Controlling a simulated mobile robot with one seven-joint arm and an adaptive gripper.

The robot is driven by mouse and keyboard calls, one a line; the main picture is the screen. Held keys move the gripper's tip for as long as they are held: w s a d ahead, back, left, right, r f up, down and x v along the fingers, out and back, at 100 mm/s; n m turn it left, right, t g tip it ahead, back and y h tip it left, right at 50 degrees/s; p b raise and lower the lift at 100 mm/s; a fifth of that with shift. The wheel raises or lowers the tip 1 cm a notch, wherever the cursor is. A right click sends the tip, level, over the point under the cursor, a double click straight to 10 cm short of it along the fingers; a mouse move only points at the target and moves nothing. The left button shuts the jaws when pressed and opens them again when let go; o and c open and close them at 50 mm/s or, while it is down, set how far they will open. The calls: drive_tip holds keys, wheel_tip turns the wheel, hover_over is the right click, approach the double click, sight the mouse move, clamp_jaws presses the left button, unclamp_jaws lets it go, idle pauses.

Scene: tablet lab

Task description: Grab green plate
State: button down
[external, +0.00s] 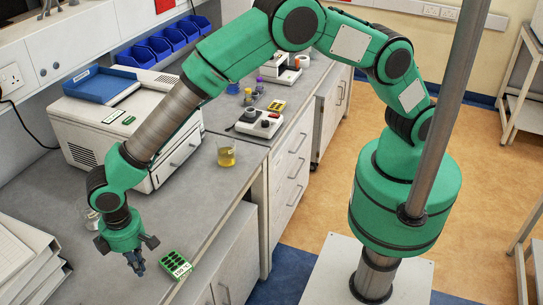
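A small green plate (176,265) with dark wells and a white label lies on the grey bench, near its front edge. My gripper (136,264) points down just left of the plate, apart from it in the picture. Its fingertips look small and close together, and I cannot tell how far apart they are. I see nothing held between them. The height of the fingertips above the bench is hard to judge.
A glass beaker (92,219) stands behind my gripper. White binders (28,258) lie at the lower left. A beaker of yellow liquid (226,153) and a white bench machine (105,128) stand farther back. Bare bench lies behind the plate.

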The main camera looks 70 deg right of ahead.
sight(171, 263)
wheel_tip(171, 263, down, 2)
drive_tip(key=shift+f, duration=0.2)
drive_tip(key=shift+s+d+f, duration=0.15)
drive_tip(key=shift+s+d, duration=1.25)
drive_tip(key=shift+d, duration=0.05)
drive_tip(key=shift+s+d, duration=1.2)
drive_tip(key=shift+s, duration=0.05)
drive_tip(key=shift+w+a, duration=0.1)
drive_tip(key=shift+w+a, duration=1.35)
drive_tip(key=shift+a, duration=0.05)
wheel_tip(171, 263, up, 10)
drive_tip(key=shift+p, duration=0.35)
